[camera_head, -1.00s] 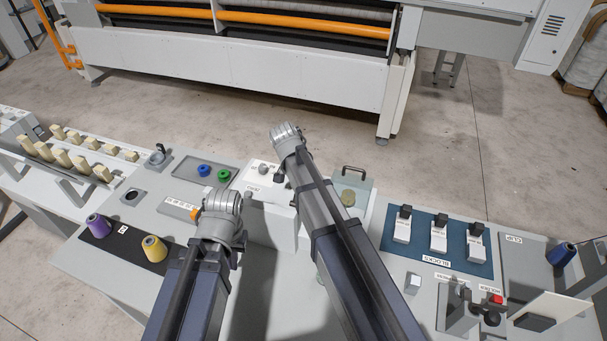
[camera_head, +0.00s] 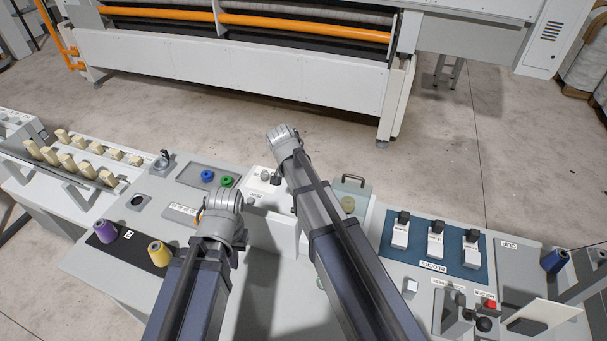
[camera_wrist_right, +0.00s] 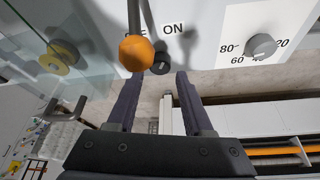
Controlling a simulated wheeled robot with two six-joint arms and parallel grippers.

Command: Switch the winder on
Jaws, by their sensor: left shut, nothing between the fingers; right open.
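In the right wrist view, a lever with an orange ball end (camera_wrist_right: 136,54) stands out from a light panel (camera_wrist_right: 195,45), beside the word ON. My right gripper (camera_wrist_right: 157,82) is open, and the ball shows past its fingertips, nearer the left finger; I see no contact. In the head view, my right gripper (camera_head: 285,138) reaches over the white box of the console (camera_head: 262,180), and the lever is hidden there. My left gripper (camera_head: 222,199) is shut and empty above the console, left of that box; its fingertips are hard to make out.
A round numbered knob (camera_wrist_right: 261,46) is right of the lever, and a clear guard (camera_wrist_right: 55,35) is left of it. A blue switch block (camera_head: 433,245) lies right of my arms. Purple (camera_head: 104,230) and yellow spools (camera_head: 159,253) stand at left. Bare floor lies beyond the console.

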